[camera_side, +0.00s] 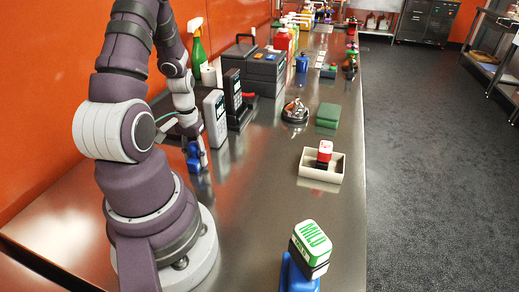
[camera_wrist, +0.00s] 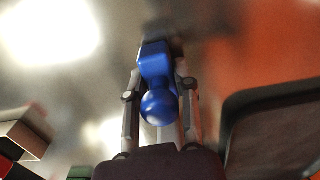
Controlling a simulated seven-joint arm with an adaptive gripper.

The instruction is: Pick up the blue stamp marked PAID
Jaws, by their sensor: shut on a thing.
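A blue stamp (camera_wrist: 159,88) with a round knob sits between the two fingers of my gripper (camera_wrist: 161,95) in the wrist view. My gripper is shut on it. In the side view my gripper (camera_side: 202,157) is low by the steel counter, with the blue stamp (camera_side: 193,157) partly hidden at its fingers. I cannot tell whether the stamp touches the counter. Its marking PAID is not readable in either view.
Card terminals (camera_side: 216,118) stand just behind my gripper. A cream tray (camera_side: 321,181) holds a red and white stamp (camera_side: 325,151). A green stamp marked MILD (camera_side: 311,241) stands in front. A green block (camera_side: 328,115) lies farther back.

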